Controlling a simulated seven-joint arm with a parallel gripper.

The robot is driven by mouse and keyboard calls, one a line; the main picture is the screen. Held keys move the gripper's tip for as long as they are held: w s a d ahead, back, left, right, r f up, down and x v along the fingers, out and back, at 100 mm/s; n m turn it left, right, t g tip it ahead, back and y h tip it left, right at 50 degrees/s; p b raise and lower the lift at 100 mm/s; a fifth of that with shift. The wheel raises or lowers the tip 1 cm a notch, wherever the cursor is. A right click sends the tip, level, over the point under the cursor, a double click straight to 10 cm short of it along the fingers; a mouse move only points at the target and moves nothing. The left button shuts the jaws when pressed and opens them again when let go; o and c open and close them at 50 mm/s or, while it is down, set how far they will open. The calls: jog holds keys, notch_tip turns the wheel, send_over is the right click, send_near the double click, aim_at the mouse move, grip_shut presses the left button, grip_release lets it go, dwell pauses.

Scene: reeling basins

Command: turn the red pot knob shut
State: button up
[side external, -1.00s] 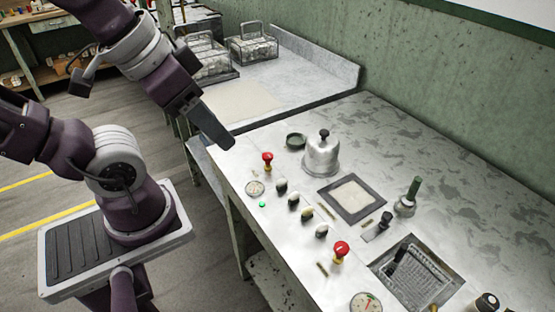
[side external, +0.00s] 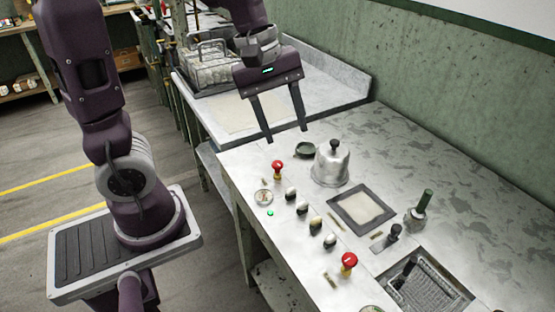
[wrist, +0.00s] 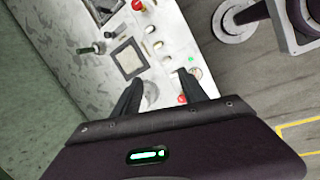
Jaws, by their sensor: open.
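Two red knobs stand on the metal worktop, and I cannot tell by label which is the pot knob. One red knob (side external: 277,167) is near the front edge by the domed metal pot (side external: 330,168); it also shows beside my right finger in the wrist view (wrist: 183,99). The other red knob (side external: 348,261) is farther right along the panel; it shows at the top of the wrist view (wrist: 137,5). My gripper (side external: 286,133) is open and empty, pointing down above the left end of the worktop, apart from both knobs.
A row of small pale knobs (side external: 303,208), a gauge (side external: 263,197) and a green light (side external: 270,213) lie along the panel. A dark dish (side external: 305,150) sits beside the pot. A green-handled tool (side external: 421,203) and sunken basin (side external: 425,287) are right. A wall stands behind.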

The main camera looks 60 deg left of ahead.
jog(key=w+a+f+n+g, duration=0.1)
jog(key=w+a+f+n, duration=0.3)
jog(key=f+n, duration=0.1)
jog(key=n+g+y, duration=0.1)
jog(key=n+y, duration=0.1)
jog(key=n, duration=0.5)
send_over(277, 163)
jog(key=f, duration=0.7)
jog(key=shift+d+f, duration=0.35)
jog(key=shift+n, duration=0.3)
jog(key=f, duration=0.7)
jog(key=shift+a+f, duration=0.25)
grip_shut()
